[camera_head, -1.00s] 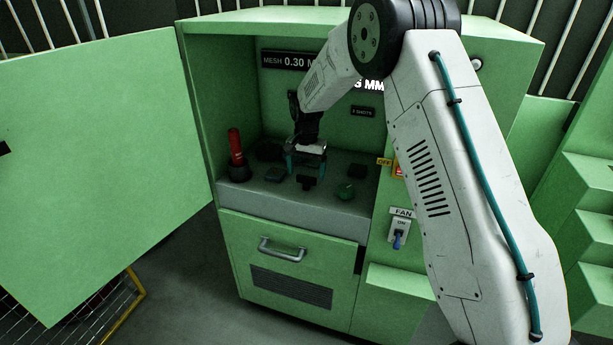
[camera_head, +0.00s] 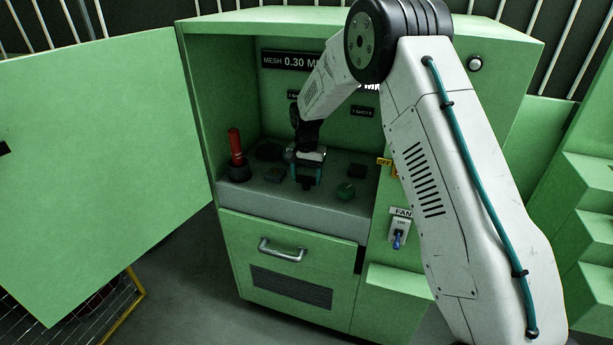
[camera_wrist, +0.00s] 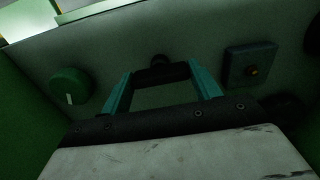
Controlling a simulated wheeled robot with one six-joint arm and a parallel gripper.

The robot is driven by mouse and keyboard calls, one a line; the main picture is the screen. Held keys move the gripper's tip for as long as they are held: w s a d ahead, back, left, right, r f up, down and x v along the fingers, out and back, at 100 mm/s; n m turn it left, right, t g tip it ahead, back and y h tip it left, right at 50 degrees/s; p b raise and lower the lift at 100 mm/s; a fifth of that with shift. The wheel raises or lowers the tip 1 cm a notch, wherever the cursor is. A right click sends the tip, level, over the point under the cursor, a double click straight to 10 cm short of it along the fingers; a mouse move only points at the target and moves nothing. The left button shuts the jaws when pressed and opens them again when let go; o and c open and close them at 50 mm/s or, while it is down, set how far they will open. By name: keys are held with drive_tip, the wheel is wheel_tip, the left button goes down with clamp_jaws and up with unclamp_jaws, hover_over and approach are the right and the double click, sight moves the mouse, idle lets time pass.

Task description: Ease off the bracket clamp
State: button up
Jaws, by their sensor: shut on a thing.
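My gripper (camera_head: 306,180) reaches into the open green cabinet, pointing down at the grey shelf panel. Its two teal fingers stand either side of a small dark crossbar-like handle (camera_wrist: 160,72), which I take to be the bracket clamp. In the wrist view my gripper (camera_wrist: 162,76) is shut on this bar, a fingertip at each end. A round dark part shows just behind the bar. In the head view the clamp is mostly hidden between the fingers. Its exact turn is hard to tell.
A red handle (camera_head: 236,148) stands upright at left. The cabinet door (camera_head: 100,170) is open. A FAN switch (camera_head: 397,240) is on the front right.

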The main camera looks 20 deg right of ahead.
drive_tip(key=n, duration=0.8)
drive_tip(key=shift+n, duration=0.3)
drive_tip(key=n, duration=0.4)
drive_tip(key=shift+n, duration=2.5)
drive_tip(key=o, duration=1)
